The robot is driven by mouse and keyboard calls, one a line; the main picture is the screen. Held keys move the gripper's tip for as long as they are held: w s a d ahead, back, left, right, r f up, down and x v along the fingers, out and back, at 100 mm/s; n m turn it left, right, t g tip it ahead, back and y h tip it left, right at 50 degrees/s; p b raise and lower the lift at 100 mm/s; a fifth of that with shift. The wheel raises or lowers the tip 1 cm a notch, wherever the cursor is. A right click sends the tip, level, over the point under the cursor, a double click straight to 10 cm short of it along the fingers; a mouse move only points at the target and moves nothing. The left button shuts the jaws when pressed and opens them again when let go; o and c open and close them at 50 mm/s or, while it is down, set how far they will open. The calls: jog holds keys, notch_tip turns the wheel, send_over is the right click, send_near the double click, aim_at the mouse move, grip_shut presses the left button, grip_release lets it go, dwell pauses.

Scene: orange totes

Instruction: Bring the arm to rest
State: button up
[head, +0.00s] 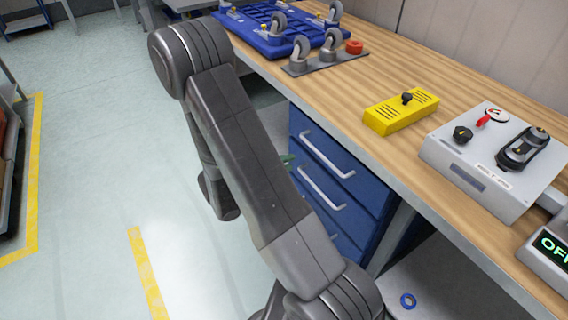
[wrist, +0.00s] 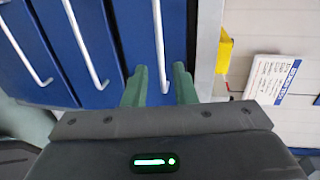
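My arm crosses the middle of the head view, bent, in front of the workbench. In the head view most of the gripper is hidden behind the arm, and only a bit of green shows beside the drawers.
The wooden workbench (head: 395,65) carries a yellow box (head: 401,111), a grey control box (head: 490,160), a blue wheeled base (head: 262,38) and a caster plate (head: 325,62). The blue drawers (head: 335,180) are shut. Open floor (head: 90,130) lies at left.

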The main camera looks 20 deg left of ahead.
aim_at(320, 153)
jog(key=shift+w, duration=0.1)
dwell(0.5)
jog(key=x, duration=1.3)
jog(key=shift+w+d+b, duration=0.15)
jog(key=shift+w+b, duration=0.05)
jog(key=shift+b, duration=0.1)
jog(key=shift+s, duration=0.1)
